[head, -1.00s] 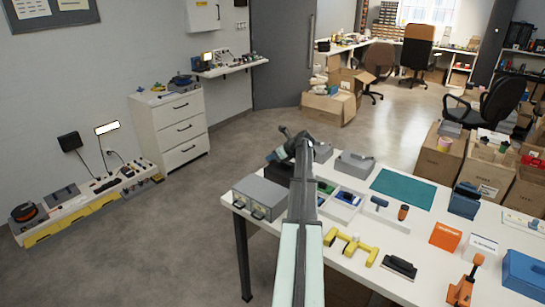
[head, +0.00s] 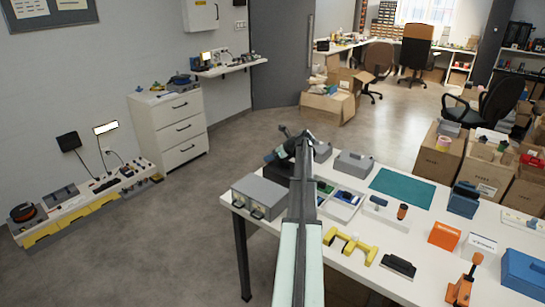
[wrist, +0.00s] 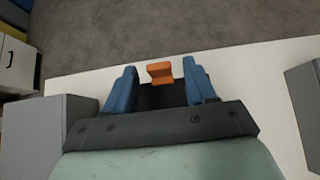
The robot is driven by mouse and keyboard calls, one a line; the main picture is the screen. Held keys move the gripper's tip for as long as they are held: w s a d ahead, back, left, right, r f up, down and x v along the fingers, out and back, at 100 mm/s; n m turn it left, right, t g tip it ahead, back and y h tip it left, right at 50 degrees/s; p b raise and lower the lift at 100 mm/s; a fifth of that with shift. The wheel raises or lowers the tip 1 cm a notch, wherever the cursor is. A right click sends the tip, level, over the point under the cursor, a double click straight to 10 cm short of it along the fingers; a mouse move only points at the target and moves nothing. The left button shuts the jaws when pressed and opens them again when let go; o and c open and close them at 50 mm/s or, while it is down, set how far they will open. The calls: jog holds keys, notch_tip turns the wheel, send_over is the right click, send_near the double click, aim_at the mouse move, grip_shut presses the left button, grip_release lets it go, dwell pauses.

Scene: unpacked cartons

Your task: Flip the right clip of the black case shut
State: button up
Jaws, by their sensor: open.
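The black case (wrist: 160,96) shows in the wrist view as a dark block between the two blue fingers. An orange clip (wrist: 160,72) stands up at its far edge, between the fingertips. I cannot tell from this view which of the case's clips it is. My gripper (wrist: 159,68) is open, one finger on each side of the clip, with nothing held. Contact between fingers and case cannot be made out. In the head view the black case (head: 276,168) sits at the table's far left edge, partly hidden by my arm, with my gripper (head: 290,136) over it.
A grey box (head: 258,196) stands just in front of the case on the white table (head: 340,262). A smaller grey box (head: 354,163) and a shallow tray (head: 343,210) lie to the right. Yellow handles (head: 350,245) lie nearer. Open floor lies beyond the table edge.

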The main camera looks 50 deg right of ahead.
jog(key=v, duration=1.3)
jog(key=shift+s+r, duration=0.15)
jog(key=shift+s, duration=0.05)
jog(key=shift+w, duration=0.1)
